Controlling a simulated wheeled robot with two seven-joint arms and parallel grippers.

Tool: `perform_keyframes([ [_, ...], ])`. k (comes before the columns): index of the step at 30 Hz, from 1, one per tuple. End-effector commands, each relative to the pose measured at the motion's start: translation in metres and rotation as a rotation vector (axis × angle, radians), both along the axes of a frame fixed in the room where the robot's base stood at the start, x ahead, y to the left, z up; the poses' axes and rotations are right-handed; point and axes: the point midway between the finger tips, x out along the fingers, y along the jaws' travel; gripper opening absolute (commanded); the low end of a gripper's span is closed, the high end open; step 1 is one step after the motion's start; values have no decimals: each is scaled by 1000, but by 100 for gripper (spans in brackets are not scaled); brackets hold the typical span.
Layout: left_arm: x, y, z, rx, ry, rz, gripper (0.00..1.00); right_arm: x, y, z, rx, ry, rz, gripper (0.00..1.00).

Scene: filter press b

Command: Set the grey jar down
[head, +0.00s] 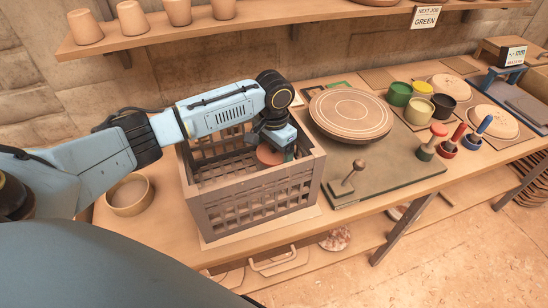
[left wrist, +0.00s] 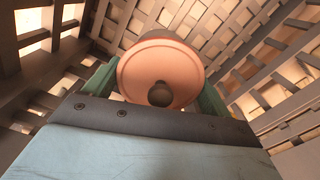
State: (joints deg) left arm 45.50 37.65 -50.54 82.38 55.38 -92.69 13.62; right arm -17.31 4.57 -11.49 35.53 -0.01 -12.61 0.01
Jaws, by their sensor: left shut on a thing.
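My left gripper (head: 280,146) reaches down into an open slatted crate (head: 254,184) on the bench. In the left wrist view, its green fingers (left wrist: 158,82) are shut on the jar, one on each side. The jar shows a round pinkish lid (left wrist: 148,70) with a dark grey knob facing the camera. Only a strip of the darker body shows behind the lid. In the head view the reddish lid (head: 270,154) shows inside the crate, below the rim. The jar's base is hidden, so I cannot tell whether it touches the crate floor. My right gripper is not in view.
A round bowl (head: 130,194) stands left of the crate. A turntable disc (head: 350,113) and a knobbed stamp (head: 350,176) are to the right. Coloured pots (head: 400,94) and several handled tools (head: 450,140) lie farther right. A shelf (head: 200,36) with cups hangs above.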

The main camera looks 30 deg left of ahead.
Motion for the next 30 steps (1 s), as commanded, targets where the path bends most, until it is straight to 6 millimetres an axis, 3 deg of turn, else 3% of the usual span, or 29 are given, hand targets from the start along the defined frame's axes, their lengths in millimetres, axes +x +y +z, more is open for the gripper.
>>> perform_keyframes([
  [4, -1, -1, -22, 0, 2, 0, 58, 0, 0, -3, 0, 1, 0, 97],
  [15, 0, 0, -25, 0, 1, 0, 58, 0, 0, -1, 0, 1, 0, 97],
  [16, 0, 0, -25, 0, 1, 0, 86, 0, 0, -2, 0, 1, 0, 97],
  [19, 0, 0, -25, 0, 1, 0, 99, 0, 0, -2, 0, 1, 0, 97],
  [26, 0, 0, -24, 0, 0, 0, 100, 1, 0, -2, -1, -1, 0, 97],
  [30, 0, -1, -14, -1, -2, -1, 100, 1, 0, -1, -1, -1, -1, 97],
])
